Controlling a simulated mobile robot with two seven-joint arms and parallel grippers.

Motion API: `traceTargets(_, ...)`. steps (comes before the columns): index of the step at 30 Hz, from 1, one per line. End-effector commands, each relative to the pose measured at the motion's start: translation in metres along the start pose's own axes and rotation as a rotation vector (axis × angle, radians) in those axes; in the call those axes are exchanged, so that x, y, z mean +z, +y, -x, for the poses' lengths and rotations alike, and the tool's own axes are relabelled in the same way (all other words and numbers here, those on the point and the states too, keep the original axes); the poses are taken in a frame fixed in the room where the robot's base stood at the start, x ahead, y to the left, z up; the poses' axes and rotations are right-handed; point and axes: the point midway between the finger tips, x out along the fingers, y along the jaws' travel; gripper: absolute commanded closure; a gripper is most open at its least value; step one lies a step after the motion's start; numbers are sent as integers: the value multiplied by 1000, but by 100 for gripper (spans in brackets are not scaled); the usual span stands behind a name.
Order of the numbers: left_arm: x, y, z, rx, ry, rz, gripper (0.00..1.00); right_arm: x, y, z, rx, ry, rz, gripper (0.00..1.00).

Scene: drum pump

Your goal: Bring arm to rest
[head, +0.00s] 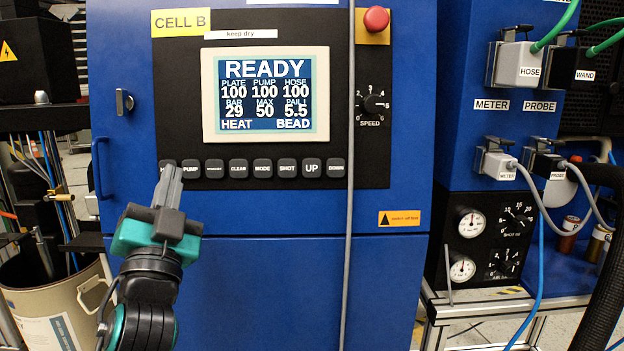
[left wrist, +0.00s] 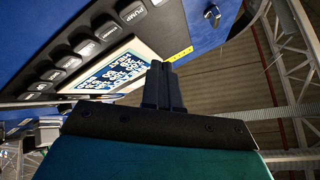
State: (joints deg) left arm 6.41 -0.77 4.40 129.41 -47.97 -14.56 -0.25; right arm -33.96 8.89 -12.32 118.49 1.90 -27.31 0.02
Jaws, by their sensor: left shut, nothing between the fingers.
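My left gripper (head: 171,172) is shut and empty. Its dark fingertips point up in front of the left end of the button row (head: 250,168) on the blue cabinet, covering part of the leftmost button. I cannot tell whether the tips touch the panel. In the left wrist view the closed fingers (left wrist: 160,75) rise in the middle, with the panel's screen and buttons behind them to the left. The screen (head: 265,94) reads READY, with PLATE, PUMP and HOSE each at 100. My right gripper is in neither view.
A red knob (head: 376,19) and a speed dial (head: 374,103) sit right of the screen. A grey cable (head: 348,240) hangs down the cabinet front. At the right are plugged connectors (head: 517,65) and gauges (head: 471,223). A drum (head: 60,300) stands at the lower left.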

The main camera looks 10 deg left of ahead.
Motion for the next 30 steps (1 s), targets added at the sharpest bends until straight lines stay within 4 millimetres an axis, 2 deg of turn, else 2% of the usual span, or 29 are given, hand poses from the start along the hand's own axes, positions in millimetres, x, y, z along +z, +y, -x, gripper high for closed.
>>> traceTargets(2, 6, 10, 3, 41, -21, 15, 100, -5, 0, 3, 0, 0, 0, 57)
traceTargets(4, 17, 30, 13, 117, -62, 47, 100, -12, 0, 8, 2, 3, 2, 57)
traceTargets(7, 43, 73, 44, 283, -166, 128, 100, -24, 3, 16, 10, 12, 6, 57)
traceTargets(9, 64, 104, 81, 416, -269, 197, 100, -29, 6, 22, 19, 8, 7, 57)
traceTargets(11, 80, 128, 118, 521, -364, 258, 100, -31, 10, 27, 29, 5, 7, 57)
traceTargets(12, 88, 140, 145, 586, -429, 297, 100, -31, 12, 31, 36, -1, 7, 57)
traceTargets(14, 100, 154, 187, 673, -529, 352, 100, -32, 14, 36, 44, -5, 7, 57)
traceTargets(15, 106, 161, 215, 726, -594, 384, 100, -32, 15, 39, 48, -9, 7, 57)
traceTargets(18, 114, 170, 277, 825, -740, 456, 100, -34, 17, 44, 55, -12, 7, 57)
traceTargets(22, 118, 172, 334, 902, -874, 515, 100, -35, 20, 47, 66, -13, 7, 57)
traceTargets(25, 119, 171, 357, 928, -927, 538, 100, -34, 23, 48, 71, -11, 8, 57)
traceTargets(30, 120, 171, 365, 937, -946, 548, 100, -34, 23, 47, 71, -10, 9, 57)
